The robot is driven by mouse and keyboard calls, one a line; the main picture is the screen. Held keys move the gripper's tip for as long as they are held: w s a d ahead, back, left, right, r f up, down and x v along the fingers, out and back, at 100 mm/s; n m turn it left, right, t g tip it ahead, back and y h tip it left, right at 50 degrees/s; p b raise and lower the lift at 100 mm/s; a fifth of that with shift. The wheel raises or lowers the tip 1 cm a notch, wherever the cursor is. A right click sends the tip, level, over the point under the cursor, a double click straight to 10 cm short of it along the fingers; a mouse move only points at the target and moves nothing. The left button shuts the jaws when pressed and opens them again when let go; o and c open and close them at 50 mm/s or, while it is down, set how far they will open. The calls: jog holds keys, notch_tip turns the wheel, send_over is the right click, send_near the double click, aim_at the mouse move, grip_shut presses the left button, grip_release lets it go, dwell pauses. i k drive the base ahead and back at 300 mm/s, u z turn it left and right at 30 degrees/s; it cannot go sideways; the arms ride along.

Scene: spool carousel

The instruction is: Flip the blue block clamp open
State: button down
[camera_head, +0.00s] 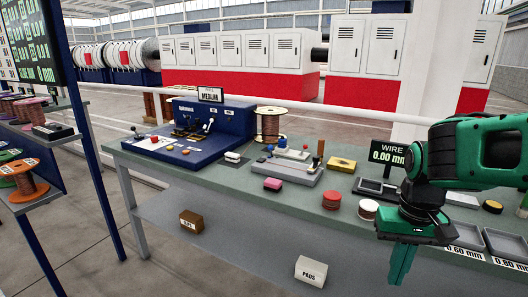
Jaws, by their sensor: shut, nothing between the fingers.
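A large blue block (225,120) stands at the back left of the bench, with a "MEDIUM" sign above it. Small black clamp-like parts (190,130) sit on its top; they are too small to tell whether a clamp there is open or shut. My gripper (398,280) hangs in front of the bench's right part, fingers down, shut and empty. It is well to the right of the blue block and touches nothing that I can see. My green arm comes in from the right.
A grey fixture (292,172) with small knobs stands mid-bench. Trays (508,243) lie at the right. A spool rack (30,195) stands at left.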

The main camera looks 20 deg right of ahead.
aim_at(270, 147)
jog(key=u, duration=0.2)
jog(key=i, duration=1.1)
jog(key=z, duration=0.05)
